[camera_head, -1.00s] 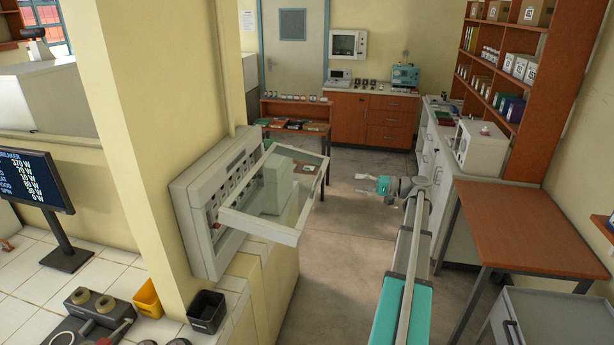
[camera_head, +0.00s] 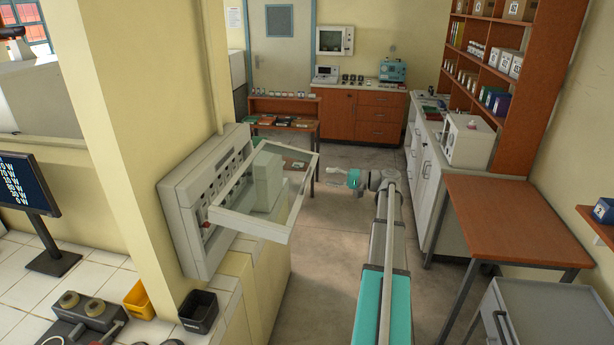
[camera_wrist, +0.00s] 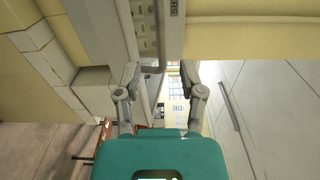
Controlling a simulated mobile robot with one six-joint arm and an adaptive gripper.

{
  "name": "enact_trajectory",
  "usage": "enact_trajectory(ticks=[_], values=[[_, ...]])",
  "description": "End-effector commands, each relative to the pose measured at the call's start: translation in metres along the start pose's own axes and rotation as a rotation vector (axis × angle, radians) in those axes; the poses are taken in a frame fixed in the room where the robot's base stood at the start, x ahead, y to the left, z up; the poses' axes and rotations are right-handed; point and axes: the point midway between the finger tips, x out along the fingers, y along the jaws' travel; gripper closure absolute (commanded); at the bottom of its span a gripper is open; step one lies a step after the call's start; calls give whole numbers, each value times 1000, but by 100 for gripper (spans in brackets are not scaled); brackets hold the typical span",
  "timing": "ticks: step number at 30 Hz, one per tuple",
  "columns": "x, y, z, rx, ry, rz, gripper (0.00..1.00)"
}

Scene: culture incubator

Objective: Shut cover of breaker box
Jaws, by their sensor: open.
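The breaker box (camera_head: 192,226) is a pale grey case on the yellow pillar, with rows of switches on its face. Its cover (camera_head: 262,229), a clear pane in a pale frame, stands open and juts out to the right. My gripper (camera_head: 337,172) is open and empty, to the right of the cover's outer edge and apart from it in the head view. In the wrist view, the two fingers (camera_wrist: 160,76) are spread wide with nothing held. Pale grey panel parts show beyond them, but I cannot tell which belong to the cover.
A brown table (camera_head: 505,222) and a grey cart (camera_head: 540,310) stand at right. The floor (camera_head: 315,270) between is clear.

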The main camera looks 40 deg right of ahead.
Motion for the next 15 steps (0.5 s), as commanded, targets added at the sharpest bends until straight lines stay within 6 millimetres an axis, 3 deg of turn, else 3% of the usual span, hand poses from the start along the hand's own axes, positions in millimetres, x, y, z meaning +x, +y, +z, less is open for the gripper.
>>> enact_trajectory(ticks=[9, 15], values=[[51, 0, 0, 0, -3, 0, 49], [73, 0, 0, 0, -2, 0, 49]])
